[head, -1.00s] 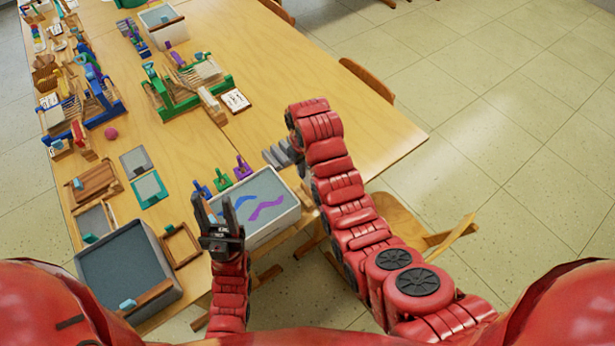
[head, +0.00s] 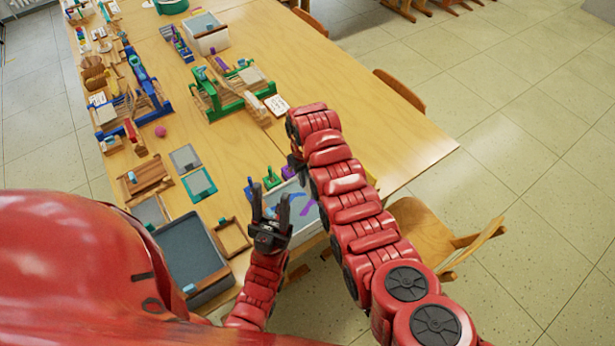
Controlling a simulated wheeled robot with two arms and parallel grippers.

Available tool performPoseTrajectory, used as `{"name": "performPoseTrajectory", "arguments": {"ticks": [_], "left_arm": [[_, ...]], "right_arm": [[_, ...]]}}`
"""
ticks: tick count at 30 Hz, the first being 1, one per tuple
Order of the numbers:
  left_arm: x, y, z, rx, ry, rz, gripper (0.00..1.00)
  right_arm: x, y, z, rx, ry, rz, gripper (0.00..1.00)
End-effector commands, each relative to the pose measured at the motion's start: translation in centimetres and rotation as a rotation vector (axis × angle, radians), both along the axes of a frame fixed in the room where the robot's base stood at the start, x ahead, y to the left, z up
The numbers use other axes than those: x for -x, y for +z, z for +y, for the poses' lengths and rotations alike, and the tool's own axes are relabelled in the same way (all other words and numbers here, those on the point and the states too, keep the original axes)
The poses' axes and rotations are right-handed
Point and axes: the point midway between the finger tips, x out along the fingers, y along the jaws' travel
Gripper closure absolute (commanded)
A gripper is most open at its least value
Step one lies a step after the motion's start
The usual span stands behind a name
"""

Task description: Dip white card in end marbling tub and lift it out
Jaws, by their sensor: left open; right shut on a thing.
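A white marbling tub (head: 308,234) stands at the table's near edge. Its grey surface carries blue and purple swirls, and my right arm covers its right part. My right gripper (head: 297,165) is by the tub's far side, mostly hidden by my arm. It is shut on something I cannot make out. No white card can be made out. My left gripper (head: 270,190) is open and empty, fingers up, before the tub's left part. Another white tub (head: 212,42) with a grey surface stands farther back on the table.
Small blue, green and purple tools (head: 270,179) stand behind the near tub. A dark grey basin (head: 215,288) and wooden frame (head: 232,237) are left of it. Green (head: 232,100) and blue looms stand farther back. A chair (head: 425,235) is at right.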

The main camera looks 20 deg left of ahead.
Motion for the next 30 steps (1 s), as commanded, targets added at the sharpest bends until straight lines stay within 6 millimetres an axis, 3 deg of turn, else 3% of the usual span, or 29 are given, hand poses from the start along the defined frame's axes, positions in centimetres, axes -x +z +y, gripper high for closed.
{"name": "performPoseTrajectory", "arguments": {"ticks": [30], "left_arm": [[0.0, -5.8, 0.0, 0.0, 0.0, 0.0, 0.53]], "right_arm": [[-0.1, -8.0, 0.1, -0.002, -0.001, -0.003, 1.0]]}}
